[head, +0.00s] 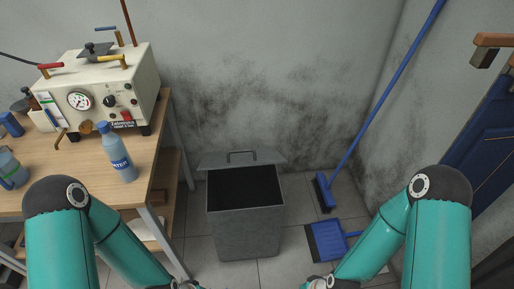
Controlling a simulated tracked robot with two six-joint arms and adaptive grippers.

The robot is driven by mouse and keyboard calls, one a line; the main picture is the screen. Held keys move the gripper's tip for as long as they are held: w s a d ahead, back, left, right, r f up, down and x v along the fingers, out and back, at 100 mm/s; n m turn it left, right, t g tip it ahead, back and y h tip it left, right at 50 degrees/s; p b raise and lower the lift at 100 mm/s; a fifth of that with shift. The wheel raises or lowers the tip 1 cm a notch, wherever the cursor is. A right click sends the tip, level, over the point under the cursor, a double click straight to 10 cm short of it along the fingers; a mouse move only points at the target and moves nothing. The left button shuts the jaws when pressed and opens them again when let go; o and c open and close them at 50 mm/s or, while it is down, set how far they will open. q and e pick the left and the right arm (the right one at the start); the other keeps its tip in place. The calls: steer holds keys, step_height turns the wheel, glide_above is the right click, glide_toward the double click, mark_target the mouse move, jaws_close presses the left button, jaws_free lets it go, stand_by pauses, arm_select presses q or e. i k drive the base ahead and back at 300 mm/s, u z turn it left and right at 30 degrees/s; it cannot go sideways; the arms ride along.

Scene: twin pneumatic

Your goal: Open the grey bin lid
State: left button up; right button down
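The grey bin (245,222) stands on the tiled floor against the back wall, right of the table. Its top is open and I see a dark interior. The grey lid (215,160) is at the rear edge of the opening, off the mouth and leaning back towards the wall. Its handle (242,152) shows on it. My two teal arms come in from the left and the right and bend down towards the bottom edge in front of the bin. Both grippers are below the picture, so their fingers are hidden.
A wooden table (88,165) on the left carries a cream machine (130,85) with a gauge and a blue bottle (117,152). A blue broom (325,190) leans in the right corner near a blue dustpan (325,241). A blue door (490,135) is at far right.

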mark_target(243, 158)
steer(key=z, duration=0.1)
steer(key=i, duration=0.85)
steer(key=u, duration=0.25)
